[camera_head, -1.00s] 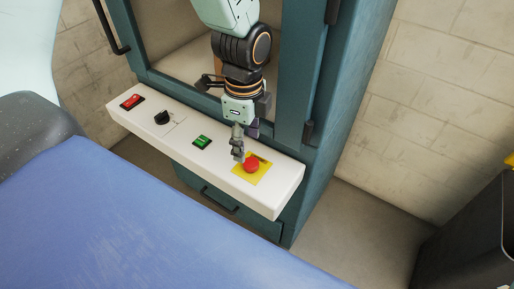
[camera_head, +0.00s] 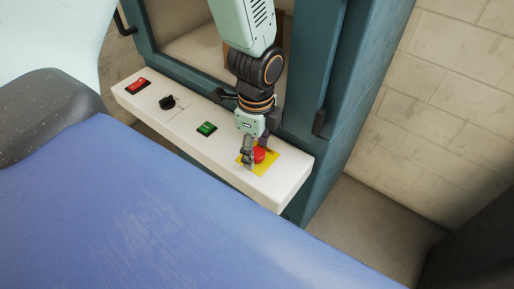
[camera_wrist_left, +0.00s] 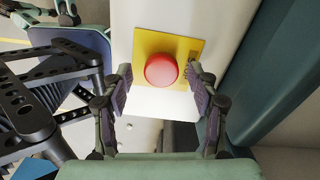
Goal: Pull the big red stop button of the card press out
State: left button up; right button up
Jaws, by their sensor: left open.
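The big red stop button (camera_head: 260,155) sits on a yellow square plate (camera_head: 263,168) near the right end of the white control panel (camera_head: 190,129). My left gripper (camera_head: 256,154) reaches down over it, and its fingers hide part of the button. In the left wrist view the red button (camera_wrist_left: 161,70) lies between and just beyond the two open fingertips (camera_wrist_left: 160,82), with a visible gap to each side. The right finger overlaps the edge of the yellow plate (camera_wrist_left: 150,42). My right gripper does not show.
On the panel to the left are a green switch (camera_head: 206,129), a black knob (camera_head: 168,102) and a red rocker switch (camera_head: 138,85). The teal cabinet frame (camera_head: 300,70) stands behind the panel. A blue surface (camera_head: 150,210) fills the front. Bare floor (camera_head: 375,225) shows at right.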

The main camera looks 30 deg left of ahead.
pick_arm(q)
jog(key=shift+c, duration=0.3)
grip_shut()
dwell(0.4)
